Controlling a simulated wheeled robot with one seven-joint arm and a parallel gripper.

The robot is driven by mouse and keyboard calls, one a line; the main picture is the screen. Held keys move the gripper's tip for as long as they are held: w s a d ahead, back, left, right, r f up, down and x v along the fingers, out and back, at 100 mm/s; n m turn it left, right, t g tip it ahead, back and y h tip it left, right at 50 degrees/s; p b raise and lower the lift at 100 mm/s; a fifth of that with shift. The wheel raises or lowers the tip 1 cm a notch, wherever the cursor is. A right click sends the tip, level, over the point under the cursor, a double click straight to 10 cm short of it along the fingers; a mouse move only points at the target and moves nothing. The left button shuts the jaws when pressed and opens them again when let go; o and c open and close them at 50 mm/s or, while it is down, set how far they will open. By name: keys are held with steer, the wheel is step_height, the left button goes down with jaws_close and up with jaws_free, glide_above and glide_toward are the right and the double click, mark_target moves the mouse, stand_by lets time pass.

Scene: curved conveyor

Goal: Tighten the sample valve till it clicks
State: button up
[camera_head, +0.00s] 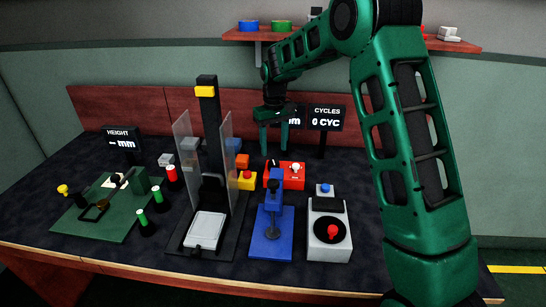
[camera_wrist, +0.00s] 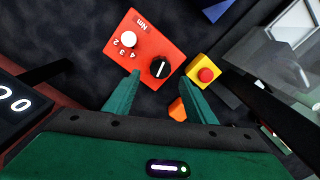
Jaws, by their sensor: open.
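A red box (camera_head: 291,181) stands on the dark table below my gripper. In the wrist view the red box (camera_wrist: 117,56) carries a white knob (camera_wrist: 129,39), printed digits, the letters "Nm" and a black knob (camera_wrist: 160,67) with a white line. No label names the sample valve, so I cannot tell which knob it is. My gripper (camera_head: 274,149) points down above the box, open and empty. In the wrist view its fingertips (camera_wrist: 161,77) appear on either side of the black knob, seemingly above it; contact cannot be told.
A yellow box with a red button (camera_head: 247,180) stands just left of the red box. A clear-panelled stand (camera_head: 205,240) is further left. A blue press (camera_head: 271,243) and a white unit (camera_head: 328,254) stand in front. The "CYCLES" display (camera_head: 326,118) is behind, close to my gripper.

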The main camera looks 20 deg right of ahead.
mark_target(275, 162)
steer(key=shift+r, duration=2.45)
steer(key=s+d+r+m, duration=0.2)
steer(key=s+d+r, duration=0.2)
steer(key=s+d, duration=0.5)
steer(key=s+d+r+m, duration=0.25)
steer(key=s+d, duration=0.35)
steer(key=s, duration=0.7)
steer(key=s+d+f+m, duration=0.1)
steer(key=s+f+m, duration=0.1)
steer(key=s, duration=1)
steer(key=s+d+f+m, duration=0.1)
steer(key=s+f+m, duration=0.1)
steer(key=s, duration=1.1)
steer(key=shift+s+d, duration=0.2)
